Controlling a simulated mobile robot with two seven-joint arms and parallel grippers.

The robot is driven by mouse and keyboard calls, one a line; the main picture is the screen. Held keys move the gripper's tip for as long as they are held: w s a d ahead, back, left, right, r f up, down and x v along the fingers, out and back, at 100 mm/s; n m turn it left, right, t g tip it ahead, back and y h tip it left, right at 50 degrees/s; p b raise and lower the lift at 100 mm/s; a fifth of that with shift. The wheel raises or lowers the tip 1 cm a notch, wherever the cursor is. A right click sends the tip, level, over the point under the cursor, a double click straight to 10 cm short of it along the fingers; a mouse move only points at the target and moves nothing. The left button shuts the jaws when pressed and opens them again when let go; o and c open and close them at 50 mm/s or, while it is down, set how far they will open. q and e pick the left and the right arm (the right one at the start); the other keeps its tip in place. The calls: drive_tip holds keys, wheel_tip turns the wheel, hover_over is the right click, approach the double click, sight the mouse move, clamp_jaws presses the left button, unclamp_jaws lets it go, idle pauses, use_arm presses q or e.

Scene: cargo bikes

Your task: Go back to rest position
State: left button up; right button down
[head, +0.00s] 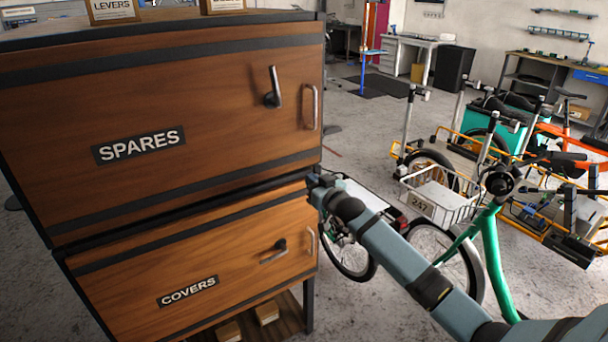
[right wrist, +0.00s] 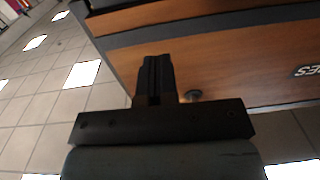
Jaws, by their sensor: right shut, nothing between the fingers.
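My right arm reaches in from the lower right of the head view. Its gripper (head: 318,185) is at the right edge of the wooden cabinet, about level with the gap between the two doors. In the right wrist view the gripper's dark fingers (right wrist: 154,78) are together, with nothing between them, in front of the cabinet's wood (right wrist: 225,55). I cannot tell whether they touch it. My left gripper is not in view.
The upper SPARES door (head: 220,110) and lower COVERS door (head: 200,270) both look closed. A green bike (head: 488,250) with a white basket (head: 440,200) stands close to my right arm. Orange cargo bikes (head: 560,215) stand farther right. Open floor (head: 365,120) lies behind.

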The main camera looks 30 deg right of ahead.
drive_tip(key=s+a+f+n+g+y+p, duration=0.1)
drive_tip(key=s+a+f+g, duration=0.1)
drive_tip(key=s+a+f, duration=0.6)
drive_tip(key=s+a+f+g+p, duration=0.1)
drive_tip(key=s+a+f, duration=0.2)
drive_tip(key=s+f, duration=0.55)
use_arm(q)
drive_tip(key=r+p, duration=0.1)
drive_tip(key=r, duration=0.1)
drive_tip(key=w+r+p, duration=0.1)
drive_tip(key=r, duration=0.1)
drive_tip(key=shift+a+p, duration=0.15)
drive_tip(key=shift+p, duration=0.2)
use_arm(e)
drive_tip(key=s+a+f+g, duration=0.1)
drive_tip(key=s+a, duration=0.3)
drive_tip(key=s, duration=0.3)
drive_tip(key=s+a+f+n+g, duration=0.1)
drive_tip(key=s+a+f, duration=0.1)
drive_tip(key=s, duration=0.6)
drive_tip(key=s+a+f+g+y, duration=0.1)
drive_tip(key=s+a+f+g, duration=0.1)
drive_tip(key=s+a, duration=0.3)
drive_tip(key=s, duration=0.2)
drive_tip(key=shift+s+a+f, duration=0.15)
drive_tip(key=shift+s+a, duration=0.2)
drive_tip(key=shift+s, duration=0.05)
drive_tip(key=shift+w, duration=0.1)
